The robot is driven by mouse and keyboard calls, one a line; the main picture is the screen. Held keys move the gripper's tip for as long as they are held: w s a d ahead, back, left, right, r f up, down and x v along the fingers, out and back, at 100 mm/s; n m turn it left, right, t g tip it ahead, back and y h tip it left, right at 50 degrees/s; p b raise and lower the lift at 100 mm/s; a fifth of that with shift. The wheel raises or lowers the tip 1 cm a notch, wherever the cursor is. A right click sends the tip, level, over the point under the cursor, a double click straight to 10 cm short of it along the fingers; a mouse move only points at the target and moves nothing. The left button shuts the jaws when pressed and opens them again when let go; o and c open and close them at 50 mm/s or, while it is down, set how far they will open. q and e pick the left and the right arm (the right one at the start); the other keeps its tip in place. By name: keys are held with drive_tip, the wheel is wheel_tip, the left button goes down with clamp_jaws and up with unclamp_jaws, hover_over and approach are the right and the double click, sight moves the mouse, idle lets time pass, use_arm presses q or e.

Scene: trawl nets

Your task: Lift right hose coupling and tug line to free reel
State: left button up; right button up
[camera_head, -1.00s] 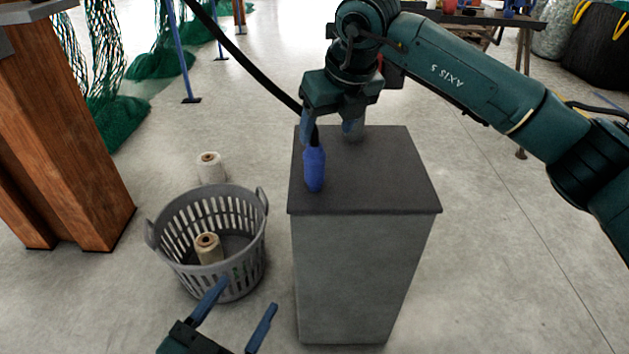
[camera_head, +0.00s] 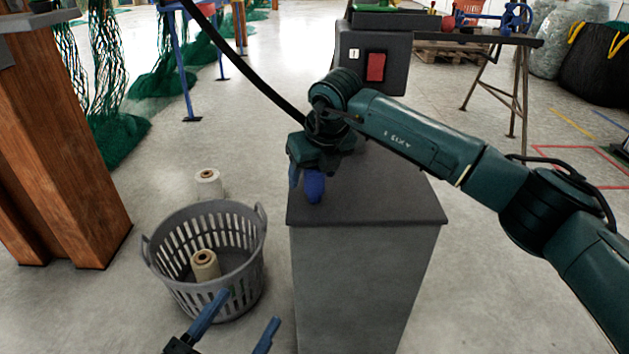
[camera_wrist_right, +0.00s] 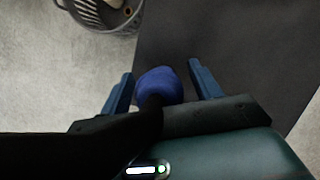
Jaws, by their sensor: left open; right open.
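The blue hose coupling (camera_head: 314,187) stands at the left side of the dark top of a grey pedestal (camera_head: 400,206). A black line (camera_head: 255,75) runs from the upper left down to it. My right gripper (camera_head: 307,184) is open around the coupling from above and hides its upper part. In the right wrist view the coupling (camera_wrist_right: 162,85) lies between the two blue fingers (camera_wrist_right: 160,88), nearer the left one, with a gap to the right one. My left gripper (camera_head: 238,322) is open and empty at the bottom, in front of the basket. The reel is not clearly identifiable.
A grey slatted basket (camera_head: 158,270) holding a spool (camera_head: 205,265) stands left of the pedestal. Another spool (camera_head: 208,183) stands on the floor behind it. A wooden post (camera_head: 60,150) is at left.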

drive_tip(key=shift+w+f, duration=0.1)
drive_tip(key=shift+f, duration=0.1)
use_arm(q)
drive_tip(key=shift+r, duration=0.25)
use_arm(e)
drive_tip(key=c, duration=1.4)
drive_tip(key=shift+o, duration=0.2)
drive_tip(key=shift+r, duration=0.15)
